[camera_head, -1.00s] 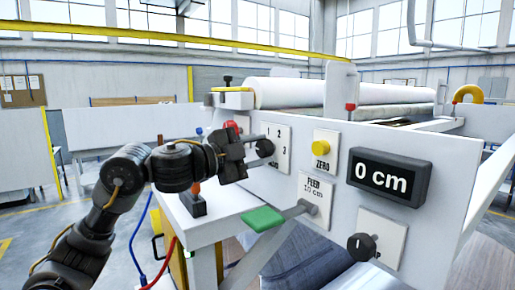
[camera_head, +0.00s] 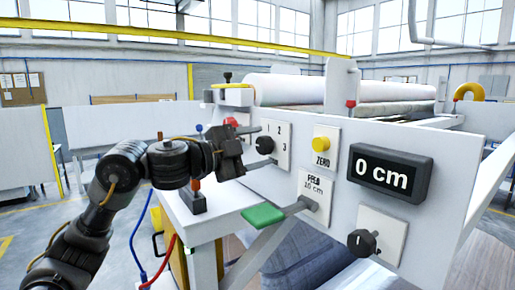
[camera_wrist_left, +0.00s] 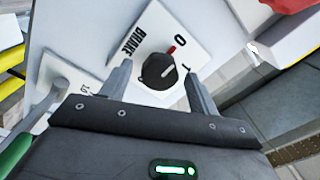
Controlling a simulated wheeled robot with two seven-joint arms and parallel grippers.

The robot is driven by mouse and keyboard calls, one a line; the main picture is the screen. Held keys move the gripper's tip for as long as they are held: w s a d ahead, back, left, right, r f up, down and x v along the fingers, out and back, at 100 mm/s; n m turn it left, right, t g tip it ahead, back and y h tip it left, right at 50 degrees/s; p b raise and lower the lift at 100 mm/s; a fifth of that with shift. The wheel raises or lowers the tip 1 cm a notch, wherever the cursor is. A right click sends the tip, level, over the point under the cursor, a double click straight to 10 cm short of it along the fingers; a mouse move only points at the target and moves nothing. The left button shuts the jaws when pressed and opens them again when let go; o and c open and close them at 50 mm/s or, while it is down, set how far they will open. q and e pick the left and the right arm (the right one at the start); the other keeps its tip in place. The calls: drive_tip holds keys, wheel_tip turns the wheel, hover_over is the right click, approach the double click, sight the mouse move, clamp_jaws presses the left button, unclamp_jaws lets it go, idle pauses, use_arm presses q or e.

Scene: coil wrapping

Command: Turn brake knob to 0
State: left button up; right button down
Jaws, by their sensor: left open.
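My left gripper (camera_head: 253,148) is at the knob's left. Its open fingers (camera_wrist_left: 157,82) lie on either side of the knob in the wrist view, with gaps showing. My right gripper is out of view.
A feed lever with a green handle (camera_head: 263,216) juts out below the knob. A yellow zero button (camera_head: 322,144), a display (camera_head: 388,172) reading 0 cm and another black knob (camera_head: 361,242) are to the right. A red button (camera_head: 231,122) is close above my gripper.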

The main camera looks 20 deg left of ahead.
use_arm(q)
drive_tip(key=b+v, duration=0.3)
drive_tip(key=v, duration=0.7)
drive_tip(key=shift+b, duration=0.4)
drive_tip(key=shift+s+a, duration=0.1)
